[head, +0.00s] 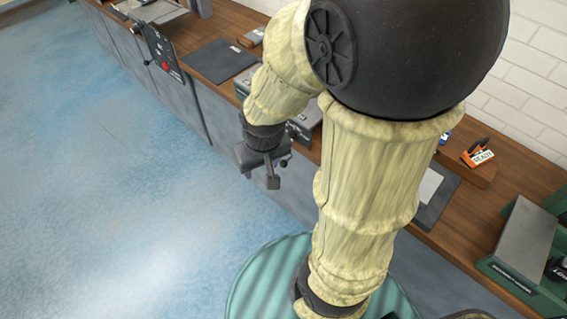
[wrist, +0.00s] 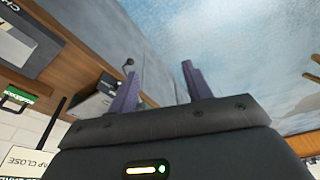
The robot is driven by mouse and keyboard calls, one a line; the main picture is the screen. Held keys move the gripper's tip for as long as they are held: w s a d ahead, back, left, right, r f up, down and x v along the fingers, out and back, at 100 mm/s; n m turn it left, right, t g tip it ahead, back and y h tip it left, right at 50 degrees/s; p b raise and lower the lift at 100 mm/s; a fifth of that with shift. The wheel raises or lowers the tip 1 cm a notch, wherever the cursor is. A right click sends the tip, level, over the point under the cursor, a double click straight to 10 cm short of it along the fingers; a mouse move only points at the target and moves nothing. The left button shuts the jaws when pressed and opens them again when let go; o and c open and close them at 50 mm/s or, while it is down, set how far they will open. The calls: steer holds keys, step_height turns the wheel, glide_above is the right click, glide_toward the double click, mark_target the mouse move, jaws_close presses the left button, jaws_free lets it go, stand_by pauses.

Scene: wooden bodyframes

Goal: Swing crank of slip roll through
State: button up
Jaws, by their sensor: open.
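My gripper (head: 266,172) hangs in front of the bench edge in the head view, pointing down. In the wrist view its two purple-grey fingers (wrist: 160,72) stand apart with nothing between them. A grey boxy machine (wrist: 94,106) on the bench shows left of the fingers in the wrist view, and it seems to be the slip roll. A thin dark lever with a round knob (wrist: 128,63), probably its crank, rises close beside the left finger; I cannot tell if they touch. In the head view a grey machine (head: 309,117) is mostly hidden behind my arm.
The wooden bench (head: 205,52) runs along the white brick wall. A dark panel with a red button (head: 163,62) hangs on its front at upper left. A black mat (head: 219,60), an orange card holder (head: 477,155) and a green-grey machine (head: 525,240) are on it. The blue floor is clear.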

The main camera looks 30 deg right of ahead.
mark_target(284, 163)
steer(key=w+d+f+n+g+h+b, duration=0.15)
steer(key=f+n+g+h+b, duration=0.3)
steer(key=f, duration=0.65)
steer(key=w+f+n+g+h+b, duration=0.1)
steer(key=w+f+n+h+b, duration=0.15)
steer(key=f+n+b, duration=0.5)
steer(key=w+a+f+n+t+h+b, duration=0.3)
steer(key=w+f+n+t+h+b, duration=0.4)
steer(key=w+f+h+b, duration=0.3)
step_height(284, 163, down, 3)
steer(key=shift+a+f, duration=0.1)
steer(key=shift+a, duration=0.15)
steer(key=shift+w+h, duration=0.1)
steer(key=shift+h, duration=0.2)
steer(key=b+x, duration=0.1)
steer(key=x, duration=1.6)
steer(key=shift+d, duration=0.2)
